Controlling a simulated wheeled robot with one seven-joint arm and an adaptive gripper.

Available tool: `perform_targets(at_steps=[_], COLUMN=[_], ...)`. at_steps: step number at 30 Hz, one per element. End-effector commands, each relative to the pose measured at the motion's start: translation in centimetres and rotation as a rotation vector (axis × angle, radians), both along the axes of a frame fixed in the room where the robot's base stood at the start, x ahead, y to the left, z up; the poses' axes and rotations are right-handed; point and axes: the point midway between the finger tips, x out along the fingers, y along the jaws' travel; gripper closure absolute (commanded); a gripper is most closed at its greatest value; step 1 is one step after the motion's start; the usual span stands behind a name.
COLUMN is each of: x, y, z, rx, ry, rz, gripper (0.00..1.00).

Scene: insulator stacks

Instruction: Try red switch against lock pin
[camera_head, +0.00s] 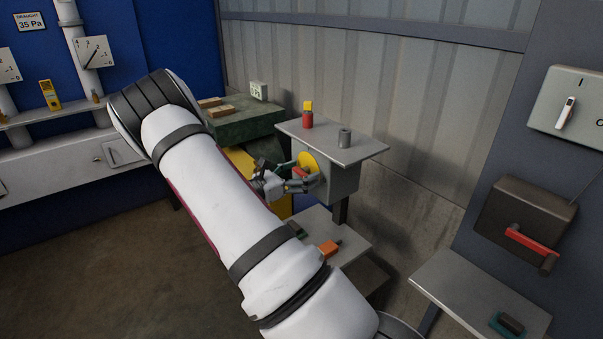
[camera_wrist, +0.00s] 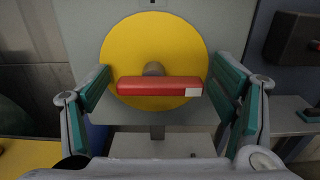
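The red switch (camera_wrist: 158,86) is a horizontal red bar with a pale square at its right end. It sits in front of a round yellow plate (camera_wrist: 125,45) on a grey box. The switch also shows small in the head view (camera_head: 300,171). A short grey round stub (camera_wrist: 153,69) shows just above the bar's middle; I cannot tell whether it is the lock pin or the switch's shaft. My gripper (camera_wrist: 161,81) is open, with one green-padded finger beyond each end of the bar. Gaps show between pads and bar. In the head view my gripper (camera_head: 293,184) is at the box front.
A lower shelf holds an orange block (camera_head: 329,248). At the right, a dark box carries another red handle (camera_head: 531,242).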

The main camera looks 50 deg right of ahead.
Motion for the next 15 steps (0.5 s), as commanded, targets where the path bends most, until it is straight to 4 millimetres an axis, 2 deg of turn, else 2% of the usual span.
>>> perform_targets(at_steps=[1,6,11,15], x=[0.0,0.01,0.03,0.12], y=[0.02,0.03,0.03,0.06], z=[-0.01,0.0,0.0,0.0], rx=[0.0,0.0,0.004,0.022], ry=[0.0,0.0,0.015,0.092], rz=[0.0,0.0,0.0,0.002], gripper=[0.34,0.69,0.69,0.69])
